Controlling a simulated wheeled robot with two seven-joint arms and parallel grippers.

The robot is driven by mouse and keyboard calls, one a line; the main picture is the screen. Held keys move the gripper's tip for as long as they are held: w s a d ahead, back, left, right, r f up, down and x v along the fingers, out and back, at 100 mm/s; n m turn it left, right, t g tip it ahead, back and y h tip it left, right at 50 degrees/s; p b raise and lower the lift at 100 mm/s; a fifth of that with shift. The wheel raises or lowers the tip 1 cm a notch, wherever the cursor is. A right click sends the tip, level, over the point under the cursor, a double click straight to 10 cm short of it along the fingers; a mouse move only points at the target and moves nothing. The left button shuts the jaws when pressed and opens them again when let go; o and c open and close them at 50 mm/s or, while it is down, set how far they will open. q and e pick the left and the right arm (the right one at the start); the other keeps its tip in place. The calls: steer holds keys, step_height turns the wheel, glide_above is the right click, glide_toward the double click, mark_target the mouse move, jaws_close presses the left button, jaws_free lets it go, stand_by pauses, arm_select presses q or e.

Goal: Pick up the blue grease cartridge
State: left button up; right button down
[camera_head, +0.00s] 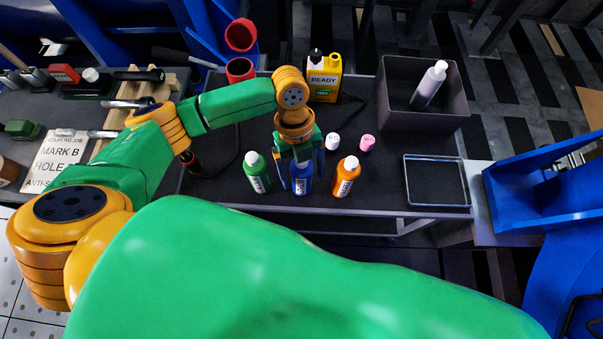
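The blue grease cartridge (301,181) stands upright on the dark bench mat. It is between a green cartridge (257,173) on its left and an orange cartridge (346,177) on its right. My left gripper (301,173) points down over the blue cartridge. Its fingers look apart, one to each side of the cartridge, with the gripper body hiding the cartridge's top. I cannot tell whether either finger touches it. My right gripper is not in view.
A white cap (332,141) and a pink cap (367,142) sit behind the cartridges. A yellow and black jug (325,80) stands at the back. A grey bin (388,105) holds a white-capped bottle (428,86). A shallow tray (437,204) lies right. Red cups (240,68) stand back left.

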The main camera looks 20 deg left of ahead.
arm_select(q)
jaws_close()
steer(key=shift+w+r, duration=0.1)
